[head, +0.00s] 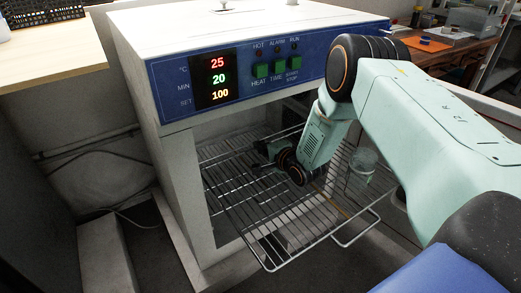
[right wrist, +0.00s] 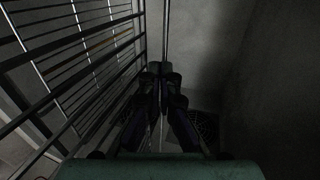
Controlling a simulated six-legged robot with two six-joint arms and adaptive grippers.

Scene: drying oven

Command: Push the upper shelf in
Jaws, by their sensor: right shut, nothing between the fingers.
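The wire shelf (head: 243,207) sticks out through the open front of the white oven (head: 170,75), with its handle loop (head: 357,232) at the near right. I cannot clearly separate a second shelf from it. My right gripper (head: 260,152) reaches in from the right over the shelf, near the oven opening. It is shut and empty. In the right wrist view the shut fingers (right wrist: 157,72) are beside the shelf's bars (right wrist: 85,60), which run along the left; whether they touch is unclear. My left gripper is not in view.
A clear glass beaker (head: 362,165) shows behind the shelf wires at the right; what it stands on is unclear. The blue control panel (head: 270,65) is just above the opening. In the right wrist view a grey wall (right wrist: 250,70) stands close on the right.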

